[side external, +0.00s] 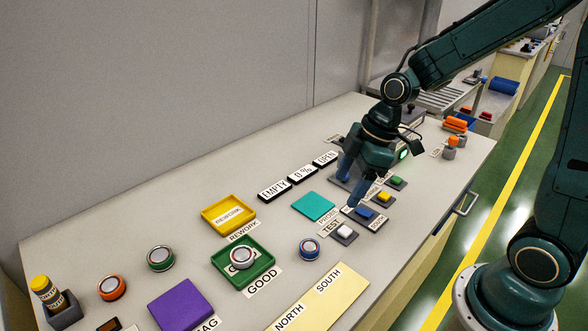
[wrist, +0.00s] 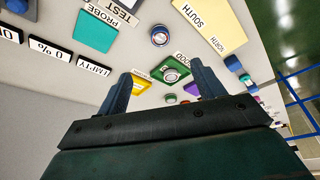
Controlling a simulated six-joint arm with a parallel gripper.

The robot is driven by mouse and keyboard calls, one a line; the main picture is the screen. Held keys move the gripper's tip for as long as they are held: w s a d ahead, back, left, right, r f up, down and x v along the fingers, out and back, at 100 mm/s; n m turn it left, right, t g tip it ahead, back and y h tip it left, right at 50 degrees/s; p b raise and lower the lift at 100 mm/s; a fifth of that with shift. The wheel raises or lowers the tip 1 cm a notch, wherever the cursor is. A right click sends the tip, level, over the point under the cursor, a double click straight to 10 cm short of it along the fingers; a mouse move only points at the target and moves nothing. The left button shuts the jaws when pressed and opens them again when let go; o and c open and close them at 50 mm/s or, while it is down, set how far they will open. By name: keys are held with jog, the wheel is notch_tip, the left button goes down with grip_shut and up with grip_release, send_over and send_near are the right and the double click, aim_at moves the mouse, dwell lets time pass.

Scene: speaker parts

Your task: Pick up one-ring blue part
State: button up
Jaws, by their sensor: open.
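A round speaker part with a blue rim and a pale silver centre (side external: 309,249) lies flat on the table, right of the green tray. It also shows near the top middle of the wrist view (wrist: 160,36). Its ring count is too small to read. My gripper (side external: 350,190) is open and empty, above the button area at the table's right. It is apart from the blue part, which lies to its lower left in the side view. In the wrist view the two fingers (wrist: 160,72) stand wide apart with nothing between them.
The green GOOD tray (side external: 268,276) holds a round part (side external: 242,256). Green-rimmed (side external: 161,258) and orange-rimmed (side external: 112,287) parts lie left. The yellow REWORK tray (side external: 229,227), teal pad (side external: 314,206) and NORTH/SOUTH plate (side external: 320,302) surround the blue part. Buttons (side external: 365,213) stand below my gripper.

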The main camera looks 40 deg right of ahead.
jog(key=f, duration=0.1)
jog(key=w+f+n, duration=0.1)
jog(key=f, duration=0.1)
jog(key=w+f+n+y, duration=0.1)
jog(key=f, duration=0.1)
jog(key=shift+w+a+f+g, duration=0.1)
jog(key=shift+w+a+g, duration=0.1)
jog(key=shift+g, duration=0.1)
send_over(310, 246)
jog(key=s+d, duration=0.1)
jog(key=d, duration=0.1)
jog(key=shift+d+f, duration=0.2)
jog(key=shift+f, duration=3.75)
jog(key=shift+x, duration=2.6)
jog(key=shift+c, duration=0.2)
jog(key=c, duration=1.2)
jog(key=shift+r, duration=0.15)
